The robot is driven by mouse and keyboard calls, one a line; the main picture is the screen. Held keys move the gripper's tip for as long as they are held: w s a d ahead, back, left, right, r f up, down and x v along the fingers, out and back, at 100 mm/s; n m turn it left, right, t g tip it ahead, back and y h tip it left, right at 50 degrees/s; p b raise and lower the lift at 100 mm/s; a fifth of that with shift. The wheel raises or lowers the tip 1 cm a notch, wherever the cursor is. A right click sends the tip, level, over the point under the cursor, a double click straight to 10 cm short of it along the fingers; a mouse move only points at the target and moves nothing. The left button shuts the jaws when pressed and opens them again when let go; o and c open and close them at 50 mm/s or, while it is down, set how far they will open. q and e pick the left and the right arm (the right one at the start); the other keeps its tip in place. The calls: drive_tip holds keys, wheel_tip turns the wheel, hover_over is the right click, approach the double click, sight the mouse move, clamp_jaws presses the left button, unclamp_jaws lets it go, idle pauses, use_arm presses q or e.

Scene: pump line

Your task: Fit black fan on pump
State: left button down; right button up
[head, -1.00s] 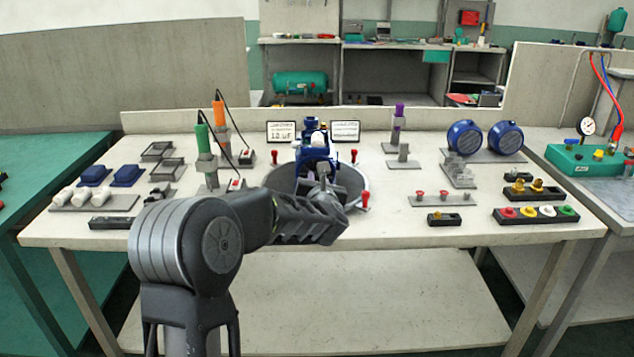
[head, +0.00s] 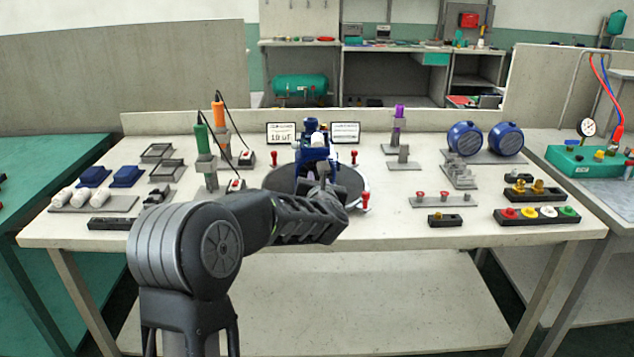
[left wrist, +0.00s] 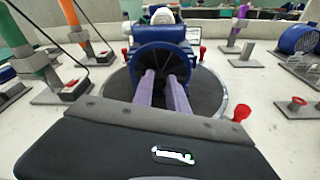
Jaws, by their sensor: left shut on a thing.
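The blue pump (head: 313,152) with a white part on top stands on the round dark turntable (head: 352,182) at the middle of the bench. It also shows in the left wrist view (left wrist: 172,33). The black fan (left wrist: 150,60), a dark bladed disc, is at the pump's near end, facing my wrist camera. My left gripper (left wrist: 166,80) is shut on the fan's middle. In the head view the gripper (head: 325,186) is partly hidden by my own wrist. The contact between fan and pump is hidden behind the disc. My right gripper is out of view.
Red-topped posts (head: 366,200) stand around the turntable. Green (head: 203,140) and orange (head: 218,110) tools stand left, a purple-handled one (head: 398,118) right. Blue round covers (head: 465,138) are at right. The bench front is mostly clear.

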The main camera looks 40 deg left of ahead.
use_arm(q)
drive_tip(key=c, duration=1.2)
unclamp_jaws()
drive_tip(key=shift+c, duration=0.2)
drive_tip(key=shift+b+v, duration=0.65)
drive_tip(key=shift+v, duration=2.35)
drive_tip(key=v, duration=0.7)
drive_tip(key=shift+s+d, duration=0.25)
